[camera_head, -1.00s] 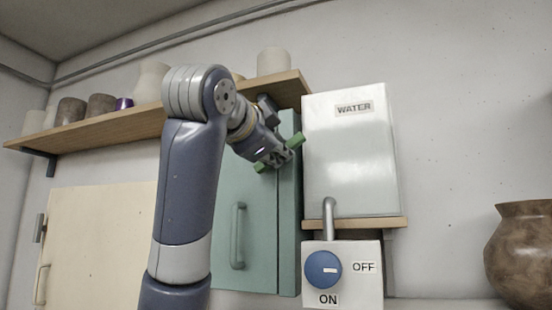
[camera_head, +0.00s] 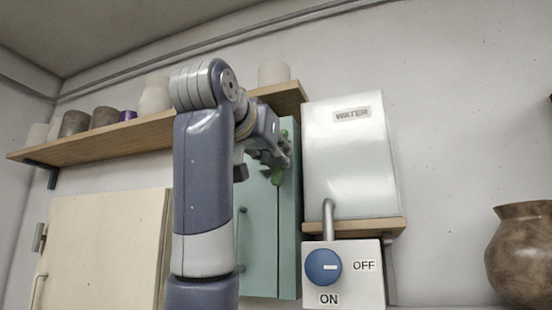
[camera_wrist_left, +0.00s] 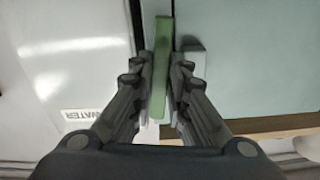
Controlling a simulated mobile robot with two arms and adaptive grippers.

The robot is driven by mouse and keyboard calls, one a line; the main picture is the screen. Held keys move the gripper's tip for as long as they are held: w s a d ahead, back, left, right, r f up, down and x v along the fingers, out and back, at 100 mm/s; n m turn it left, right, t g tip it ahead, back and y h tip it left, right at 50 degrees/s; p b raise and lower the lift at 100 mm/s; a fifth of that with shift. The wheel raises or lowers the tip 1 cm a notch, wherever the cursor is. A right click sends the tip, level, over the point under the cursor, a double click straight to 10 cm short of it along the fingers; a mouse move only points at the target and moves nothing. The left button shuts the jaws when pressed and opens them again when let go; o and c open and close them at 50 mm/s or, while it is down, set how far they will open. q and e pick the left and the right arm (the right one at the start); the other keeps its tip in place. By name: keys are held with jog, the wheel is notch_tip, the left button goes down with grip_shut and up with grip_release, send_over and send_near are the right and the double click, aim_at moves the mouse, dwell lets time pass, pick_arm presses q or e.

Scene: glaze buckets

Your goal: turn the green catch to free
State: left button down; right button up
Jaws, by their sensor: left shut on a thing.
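The green catch (camera_head: 277,175) is on the upper part of the teal cabinet door (camera_head: 259,225), near the seam at its right edge. My left gripper (camera_head: 281,164) is shut on the catch and partly hides it in the head view. In the left wrist view the catch (camera_wrist_left: 162,62) is a green bar running up and down between the two fingers of my left gripper (camera_wrist_left: 162,75). In the head view the catch stands close to upright. No marking for its free position is visible. My right gripper is in neither view.
A wooden shelf (camera_head: 90,139) with several pots runs above the cabinet. Right of it are a white WATER tank (camera_head: 350,165) and a switch box with a blue knob (camera_head: 323,267), its white mark toward OFF. A brown vase (camera_head: 522,258) stands far right.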

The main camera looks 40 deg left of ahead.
pick_arm(q)
jog(key=shift+w+f+n, duration=0.1)
jog(key=shift+f+n, duration=0.1)
jog(key=shift+n, duration=0.4)
jog(key=c, duration=1.6)
grip_release()
jog(key=shift+o, duration=0.2)
jog(key=shift+r, duration=0.15)
jog(key=v, duration=0.7)
jog(key=shift+s+d, duration=0.15)
jog(key=shift+s, duration=0.2)
